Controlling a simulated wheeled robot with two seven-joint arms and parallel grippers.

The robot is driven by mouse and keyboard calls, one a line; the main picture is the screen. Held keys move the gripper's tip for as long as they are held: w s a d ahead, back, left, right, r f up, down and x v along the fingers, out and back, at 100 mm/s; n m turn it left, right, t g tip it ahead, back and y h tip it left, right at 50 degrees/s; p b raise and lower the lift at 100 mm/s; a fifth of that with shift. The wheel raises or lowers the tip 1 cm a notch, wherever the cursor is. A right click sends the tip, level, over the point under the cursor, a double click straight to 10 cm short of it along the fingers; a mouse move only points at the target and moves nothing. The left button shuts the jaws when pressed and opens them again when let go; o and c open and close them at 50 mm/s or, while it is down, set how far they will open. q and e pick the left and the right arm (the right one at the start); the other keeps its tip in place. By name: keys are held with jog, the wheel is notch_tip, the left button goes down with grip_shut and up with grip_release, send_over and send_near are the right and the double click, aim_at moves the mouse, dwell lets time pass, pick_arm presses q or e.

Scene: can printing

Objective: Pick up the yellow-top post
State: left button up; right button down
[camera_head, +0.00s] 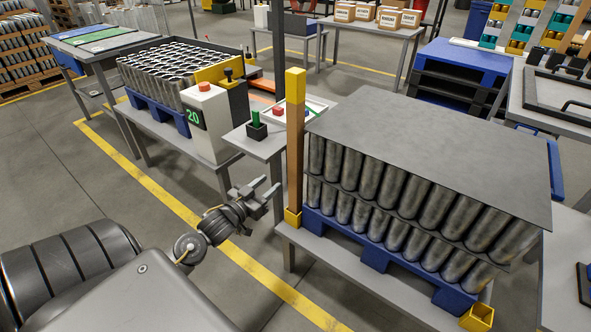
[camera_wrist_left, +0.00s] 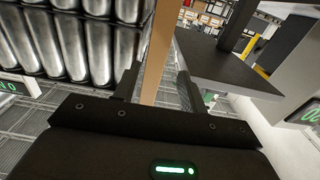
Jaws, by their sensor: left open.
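The yellow-top post (camera_head: 295,150) is a tall brown post with a yellow cap. It stands upright in a yellow socket (camera_head: 292,217) at the left front corner of the table with the stacked cans. My left gripper (camera_head: 266,189) is open and empty, a short way left of the post's lower half, its fingers pointing toward it. In the left wrist view the brown shaft of the post (camera_wrist_left: 157,50) rises between the two open fingers (camera_wrist_left: 155,85), seemingly beyond their tips. The post's yellow top is out of that view. My right gripper is not in view.
Silver cans (camera_head: 400,200) under a grey sheet (camera_head: 430,150) stand just right of the post on a blue pallet. An empty yellow socket (camera_head: 477,317) sits at the front right corner. A small table (camera_head: 256,146) with a green-handled item is close behind the gripper.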

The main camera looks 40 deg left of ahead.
aim_at(292, 165)
pick_arm(q)
jog(key=shift+w+b, duration=0.35)
jog(key=shift+w, duration=2.6)
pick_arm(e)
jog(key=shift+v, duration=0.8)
pick_arm(q)
jog(key=w, duration=0.2)
jog(key=w+b, duration=0.1)
jog(key=w, duration=0.1)
jog(key=shift+w+f, duration=0.2)
jog(key=shift+w, duration=0.25)
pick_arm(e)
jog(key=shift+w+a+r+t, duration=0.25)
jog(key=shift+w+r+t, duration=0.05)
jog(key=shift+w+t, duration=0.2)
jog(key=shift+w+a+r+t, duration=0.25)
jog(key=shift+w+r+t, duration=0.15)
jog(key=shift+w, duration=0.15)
pick_arm(q)
jog(key=shift+c, duration=0.4)
jog(key=shift+r, duration=0.1)
jog(key=c, duration=0.7)
jog(key=shift+o, duration=0.2)
